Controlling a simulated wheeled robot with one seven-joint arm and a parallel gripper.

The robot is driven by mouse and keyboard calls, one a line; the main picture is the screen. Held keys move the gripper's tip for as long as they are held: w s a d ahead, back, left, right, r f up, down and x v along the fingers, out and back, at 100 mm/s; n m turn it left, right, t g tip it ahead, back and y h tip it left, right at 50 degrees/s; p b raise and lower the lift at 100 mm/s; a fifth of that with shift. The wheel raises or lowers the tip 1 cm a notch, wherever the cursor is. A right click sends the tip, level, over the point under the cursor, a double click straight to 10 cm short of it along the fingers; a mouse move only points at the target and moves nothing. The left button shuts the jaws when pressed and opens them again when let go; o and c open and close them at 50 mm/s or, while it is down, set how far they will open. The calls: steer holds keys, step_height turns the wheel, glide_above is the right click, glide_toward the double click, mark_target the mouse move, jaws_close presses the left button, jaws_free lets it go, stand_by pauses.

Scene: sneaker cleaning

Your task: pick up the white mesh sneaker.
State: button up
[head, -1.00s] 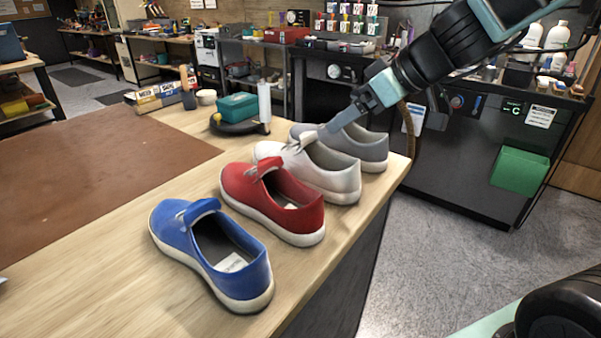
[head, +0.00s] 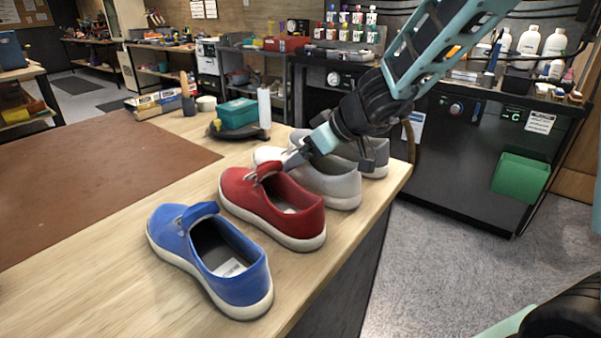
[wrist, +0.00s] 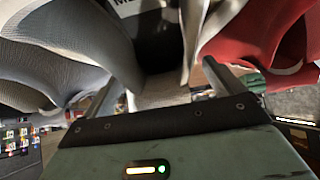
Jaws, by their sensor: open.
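The white mesh sneaker (head: 340,188) stands on the wooden bench between the red sneaker (head: 272,206) and the grey sneaker (head: 377,160). My gripper (head: 328,162) is over it, open, and hides part of its opening and tongue. In the wrist view, the white sneaker (wrist: 160,92) lies between the two open fingers of my gripper (wrist: 166,68). The grey sneaker (wrist: 45,65) is beyond the left finger and the red sneaker (wrist: 255,40) is beyond the right one. I cannot tell whether the fingers touch the white sneaker.
A blue sneaker (head: 212,258) stands nearest on the bench (head: 110,275). A teal box (head: 238,113) and a white roll (head: 264,107) are behind the row. A brown mat (head: 90,165) covers the left side. The neighbouring sneakers leave little room beside the white one.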

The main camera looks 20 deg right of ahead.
steer(key=shift+w+a+f, duration=0.2)
steer(key=shift+w+f, duration=0.05)
steer(key=shift+f, duration=0.1)
steer(key=c, duration=1.5)
steer(key=shift+r, duration=0.1)
steer(key=shift+c, duration=0.7)
steer(key=shift+r, duration=0.15)
